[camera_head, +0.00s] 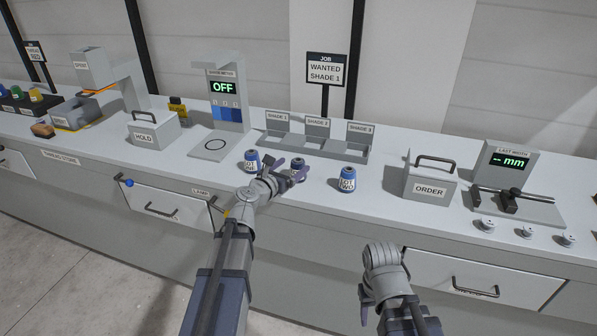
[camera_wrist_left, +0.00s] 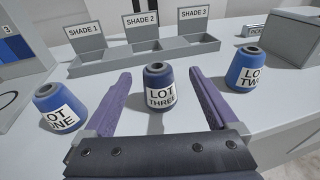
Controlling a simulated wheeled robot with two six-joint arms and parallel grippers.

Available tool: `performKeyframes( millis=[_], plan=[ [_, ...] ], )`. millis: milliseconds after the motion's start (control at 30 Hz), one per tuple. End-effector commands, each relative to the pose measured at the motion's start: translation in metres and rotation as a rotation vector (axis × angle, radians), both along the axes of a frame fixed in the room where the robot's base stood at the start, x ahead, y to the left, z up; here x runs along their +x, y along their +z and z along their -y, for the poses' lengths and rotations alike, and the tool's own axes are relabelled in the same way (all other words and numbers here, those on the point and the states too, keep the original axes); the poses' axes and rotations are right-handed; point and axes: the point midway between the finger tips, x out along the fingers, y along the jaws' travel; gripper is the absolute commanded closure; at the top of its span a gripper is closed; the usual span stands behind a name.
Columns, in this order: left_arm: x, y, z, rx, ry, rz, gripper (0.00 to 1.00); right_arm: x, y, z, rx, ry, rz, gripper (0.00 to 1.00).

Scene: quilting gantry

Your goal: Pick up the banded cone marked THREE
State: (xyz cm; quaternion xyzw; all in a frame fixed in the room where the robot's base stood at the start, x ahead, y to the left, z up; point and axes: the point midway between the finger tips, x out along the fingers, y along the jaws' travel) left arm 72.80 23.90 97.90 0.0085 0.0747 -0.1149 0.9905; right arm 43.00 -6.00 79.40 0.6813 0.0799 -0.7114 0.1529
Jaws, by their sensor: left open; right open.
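The cone marked LOT THREE (camera_wrist_left: 158,88) is dark blue with a grey top and a white label. It stands upright on the bench. In the head view this cone (camera_head: 298,169) is partly hidden by my left gripper (camera_head: 284,176). My left gripper also shows in the left wrist view (camera_wrist_left: 159,80), open, with one purple finger on each side of the cone and visible gaps between. My right gripper (camera_head: 367,294) is low in front of the bench, away from the cones; it is open, though its fingers are mostly hidden.
The LOT ONE cone (camera_wrist_left: 60,104) stands left of the left finger, and the LOT TWO cone (camera_wrist_left: 246,72) stands to the right. Behind is a grey shade tray (camera_head: 313,147) with three labelled compartments. An ORDER box (camera_head: 430,180) stands further right. A JOB sign (camera_head: 326,69) reads WANTED SHADE 1.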

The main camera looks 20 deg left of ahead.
Motion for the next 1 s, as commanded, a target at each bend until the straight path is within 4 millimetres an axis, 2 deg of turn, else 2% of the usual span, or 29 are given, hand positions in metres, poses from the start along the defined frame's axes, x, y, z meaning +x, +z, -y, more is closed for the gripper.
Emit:
performKeyframes(
  millis=[167,400,533,767,1000],
  plan=[
    [0.004,-0.002,0.000,0.000,0.000,0.000,0.07,0.000,-0.002,0.000,0.000,0.000,0.000,0.50],
    [0.034,-0.014,0.002,-0.001,0.000,0.000,0.07,0.000,-0.014,0.000,0.000,0.000,0.000,0.50],
    [0.050,-0.014,0.007,0.001,-0.001,0.000,0.07,0.000,-0.014,0.000,0.000,0.000,0.000,0.50],
    [0.050,-0.014,0.008,0.001,0.000,0.000,0.07,0.000,-0.014,0.000,0.000,0.000,0.000,0.50],
    [0.050,-0.014,0.008,0.000,0.000,0.000,0.32,0.000,-0.014,0.000,0.000,0.000,0.000,0.50]
  ],
)
